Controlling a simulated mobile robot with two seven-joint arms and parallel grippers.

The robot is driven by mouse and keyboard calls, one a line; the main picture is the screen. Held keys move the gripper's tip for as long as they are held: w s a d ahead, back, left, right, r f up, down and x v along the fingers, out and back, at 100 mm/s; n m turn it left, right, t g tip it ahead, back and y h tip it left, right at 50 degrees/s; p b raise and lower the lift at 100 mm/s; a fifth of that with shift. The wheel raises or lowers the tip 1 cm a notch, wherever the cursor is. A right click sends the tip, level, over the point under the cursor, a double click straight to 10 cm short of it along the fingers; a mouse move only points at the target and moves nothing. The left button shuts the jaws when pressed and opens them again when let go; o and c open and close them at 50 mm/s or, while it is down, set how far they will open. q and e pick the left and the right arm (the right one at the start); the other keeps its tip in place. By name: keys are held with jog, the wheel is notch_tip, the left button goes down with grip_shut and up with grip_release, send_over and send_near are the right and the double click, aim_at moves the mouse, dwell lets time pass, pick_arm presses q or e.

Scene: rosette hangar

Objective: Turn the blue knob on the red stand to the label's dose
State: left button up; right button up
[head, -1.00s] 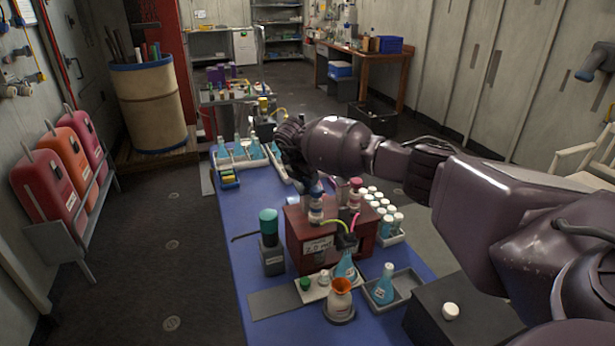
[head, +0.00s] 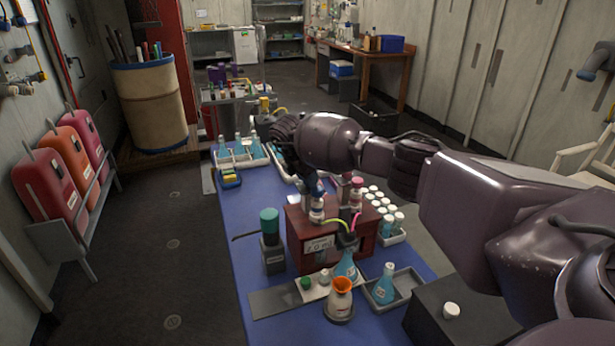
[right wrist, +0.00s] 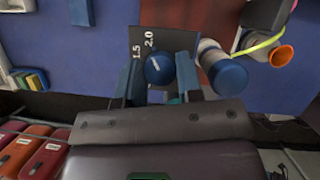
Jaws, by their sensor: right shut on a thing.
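The red stand (head: 299,238) is on the blue table, with a white label (head: 319,246) on its front that appears to read 2.0 ml. My right gripper (right wrist: 160,84) points down over the stand. Its two fingers are shut on the blue knob (right wrist: 158,69), one on each side. The knob has a short white mark slanting up and left, towards the numbers 1.5 and 2.0 on the dark dial plate (right wrist: 172,38); which number it meets exactly I cannot tell. My left gripper is out of view.
Beside the knob is a blue-capped bottle (right wrist: 228,76). Around the stand are a teal-topped bottle (head: 269,222), a rack of white-capped vials (head: 391,238), a blue flask (head: 384,285) in a tray, and an orange-mouthed flask (head: 340,301).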

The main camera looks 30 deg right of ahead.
jog(key=o, duration=0.9)
jog(key=v, duration=1)
jog(key=shift+a+r, duration=0.25)
jog(key=shift+r, duration=0.1)
